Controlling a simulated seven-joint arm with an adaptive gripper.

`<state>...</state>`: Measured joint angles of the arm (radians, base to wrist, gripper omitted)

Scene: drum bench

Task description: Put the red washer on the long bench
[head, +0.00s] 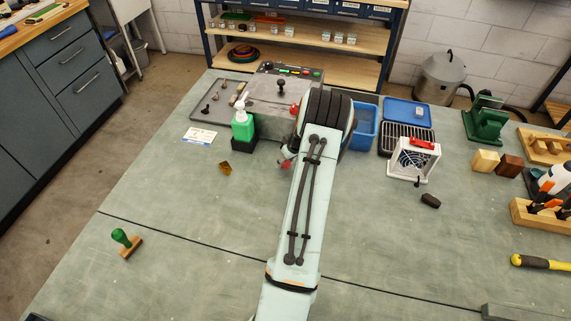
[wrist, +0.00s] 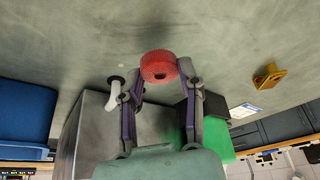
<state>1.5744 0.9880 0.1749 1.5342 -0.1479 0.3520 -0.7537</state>
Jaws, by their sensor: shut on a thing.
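The red washer (wrist: 160,59) is a thick ring with a small centre hole, held between the fingertips of my gripper (wrist: 161,68) in the wrist view. In the head view a bit of the red washer (head: 285,163) shows at the left of my arm, which hides most of my gripper. The long bench (head: 175,240) is the wide grey-green top, and its surface (wrist: 60,45) also shows beyond the washer in the wrist view. A soft dark patch lies on it near the washer. I cannot tell how high the washer is above it.
A green bottle (head: 242,125) in a black holder and a brass piece (head: 225,168) stand left of my gripper. A grey machine (head: 225,102) is behind. A blue bin (head: 364,122) and a white fan box (head: 411,165) are to the right. The bench's front left is mostly clear except a green-handled stamp (head: 126,243).

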